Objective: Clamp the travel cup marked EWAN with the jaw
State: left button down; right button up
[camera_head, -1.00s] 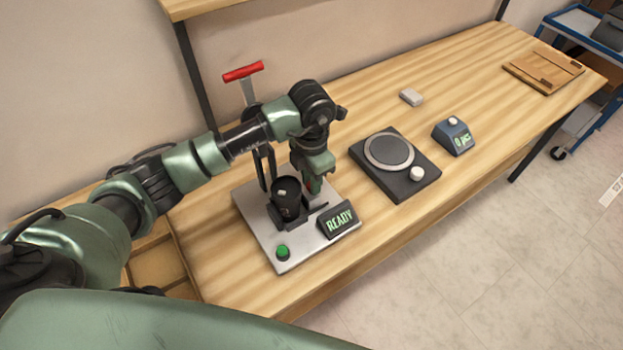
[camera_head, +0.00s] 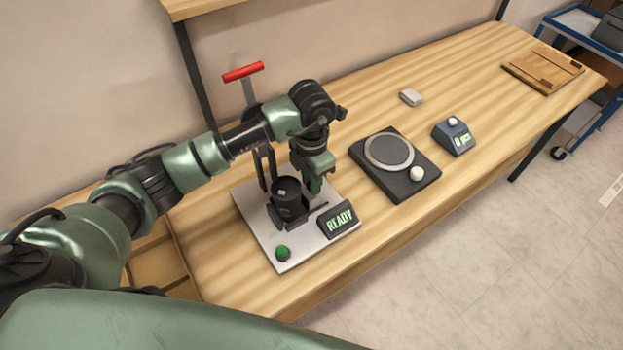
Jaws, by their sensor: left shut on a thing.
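The black travel cup (camera_head: 288,197) stands upright in the fixture on a light metal plate (camera_head: 262,229). No name on it can be read from here. The dark jaw (camera_head: 300,214) sits low against the cup's right side, partly hidden. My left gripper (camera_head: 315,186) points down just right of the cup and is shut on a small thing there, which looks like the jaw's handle. Its fingers mostly hide what they hold. My right gripper is out of view.
The plate carries a green button (camera_head: 283,252) and a READY display (camera_head: 338,219). A red-handled lever (camera_head: 243,72) rises behind. To the right are a dark dial device (camera_head: 396,179), a blue counter box (camera_head: 453,136), a small white block (camera_head: 411,97) and a wooden board (camera_head: 542,70).

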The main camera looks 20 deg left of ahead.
pick_arm(q)
jog(key=shift+a+r, duration=0.1)
jog(key=shift+s+a+b, duration=0.3)
jog(key=shift+b, duration=0.1)
jog(key=shift+s, duration=0.15)
jog(key=c, duration=1.2)
grip_release()
notch_tip(320, 180, up, 8)
jog(key=shift+f+b, duration=0.1)
jog(key=shift+b, duration=0.7)
